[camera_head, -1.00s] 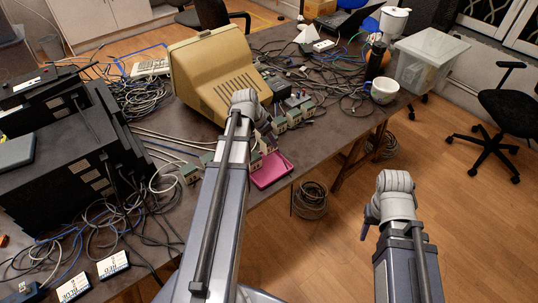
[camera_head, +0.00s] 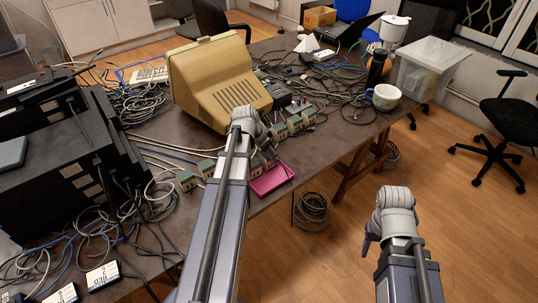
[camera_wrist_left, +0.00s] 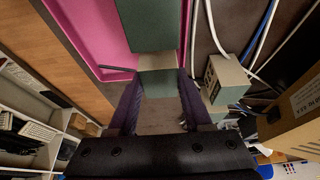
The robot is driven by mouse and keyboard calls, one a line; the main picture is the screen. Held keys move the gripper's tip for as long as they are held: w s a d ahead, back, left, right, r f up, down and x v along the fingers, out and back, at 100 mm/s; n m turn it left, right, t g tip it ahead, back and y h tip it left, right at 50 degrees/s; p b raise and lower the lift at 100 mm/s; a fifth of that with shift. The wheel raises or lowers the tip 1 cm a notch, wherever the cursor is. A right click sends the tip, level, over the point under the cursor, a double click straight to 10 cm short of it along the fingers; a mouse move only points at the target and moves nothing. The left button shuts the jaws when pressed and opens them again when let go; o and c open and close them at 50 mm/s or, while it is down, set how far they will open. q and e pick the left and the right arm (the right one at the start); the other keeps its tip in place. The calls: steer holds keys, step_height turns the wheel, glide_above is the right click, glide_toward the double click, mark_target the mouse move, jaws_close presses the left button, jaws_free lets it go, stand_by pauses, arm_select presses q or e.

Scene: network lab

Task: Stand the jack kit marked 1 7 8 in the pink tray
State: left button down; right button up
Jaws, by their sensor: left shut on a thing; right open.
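The pink tray (camera_head: 275,183) lies at the table's front edge in the head view. It also fills the upper left of the left wrist view (camera_wrist_left: 98,28). My left gripper (camera_wrist_left: 160,82) is shut on a beige and grey-green jack kit (camera_wrist_left: 158,63), held at or over the tray's side. A larger green face (camera_wrist_left: 146,22) is just beyond it; I cannot tell whether it belongs to the same kit. No marking on the held kit is readable. In the head view my left arm partly hides this gripper. My right gripper (camera_head: 368,238) is open, off the table over the floor.
Other beige and green kits (camera_head: 187,181) stand left of the tray, and more stand behind it (camera_head: 295,124). One kit (camera_wrist_left: 228,78) is close right of my left gripper, among cables. A beige monitor (camera_head: 220,85) stands behind. Black equipment (camera_head: 70,165) fills the table's left.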

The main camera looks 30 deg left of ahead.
arm_select(q)
steer(key=shift+c, duration=1.7)
jaws_free()
steer(key=shift+f, duration=0.1)
steer(key=shift+s+r+p, duration=0.15)
steer(key=shift+r+p, duration=0.55)
steer(key=shift+p, duration=0.1)
steer(key=p+v, duration=1)
steer(key=v, duration=0.1)
